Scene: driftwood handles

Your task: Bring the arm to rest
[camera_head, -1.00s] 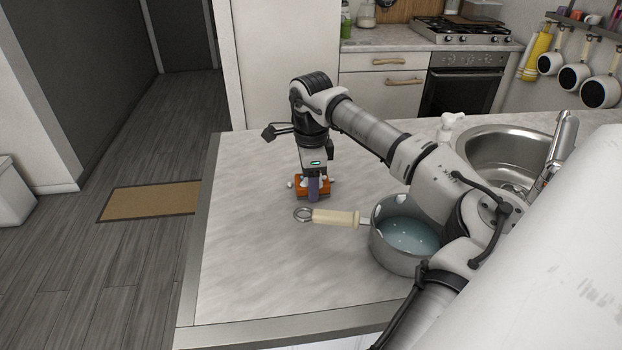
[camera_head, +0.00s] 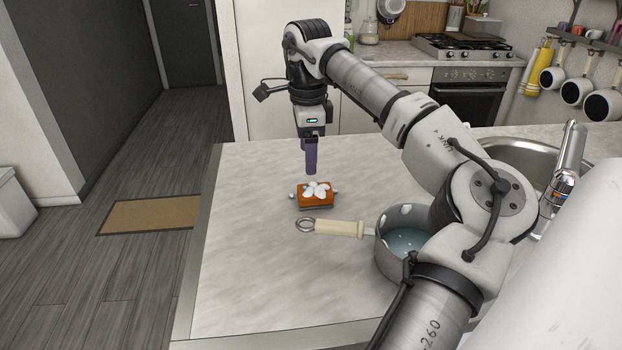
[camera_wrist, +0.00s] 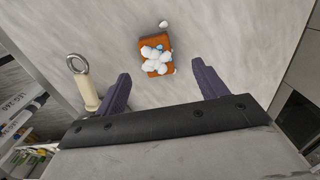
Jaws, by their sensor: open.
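My gripper (camera_head: 311,158) hangs with its purple fingers pointing down, above the counter (camera_head: 250,250). In the wrist view the fingers of my gripper (camera_wrist: 162,92) are spread wide with nothing between them. An orange block with white foam-like blobs on top (camera_head: 316,195) lies on the counter below the gripper, apart from it. The same orange block (camera_wrist: 154,56) shows beyond the fingertips in the wrist view.
A pot of bluish water (camera_head: 405,243) stands at the counter's right, partly hidden by my arm. Its pale handle (camera_head: 338,229) points left, near the orange block. A sink (camera_head: 515,160) is behind my arm. The counter's left side is clear.

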